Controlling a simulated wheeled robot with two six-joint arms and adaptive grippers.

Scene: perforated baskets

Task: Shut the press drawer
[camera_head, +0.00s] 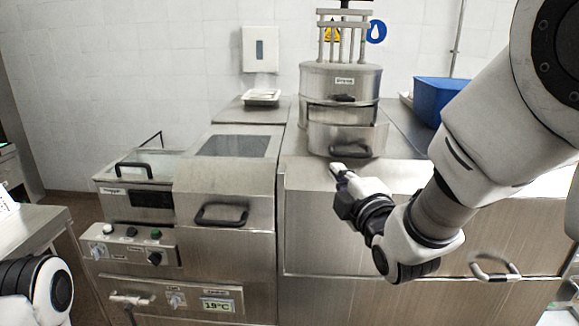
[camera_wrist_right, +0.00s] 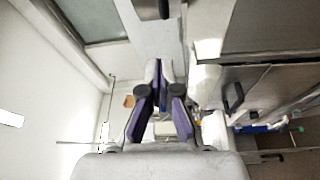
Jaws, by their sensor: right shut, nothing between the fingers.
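The round steel press (camera_head: 341,82) stands on the steel counter, with a rod frame on top. Its curved drawer (camera_head: 322,140) sticks out at the front below the body, and a dark gap shows above it. The drawer has a dark handle (camera_head: 365,152) on its front. My right gripper (camera_head: 337,169) is shut and empty, just below and in front of the drawer's left part; I cannot tell whether it touches. Its fingers with purple pads show in the right wrist view (camera_wrist_right: 160,68). Only a piece of my left arm shows at the lower left of the head view.
A fryer (camera_head: 135,190) with a handle and a lidded steel unit (camera_head: 225,180) stand to the left. A blue basket (camera_head: 432,98) is at the right, partly behind my right arm. A white tray (camera_head: 262,97) lies at the back.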

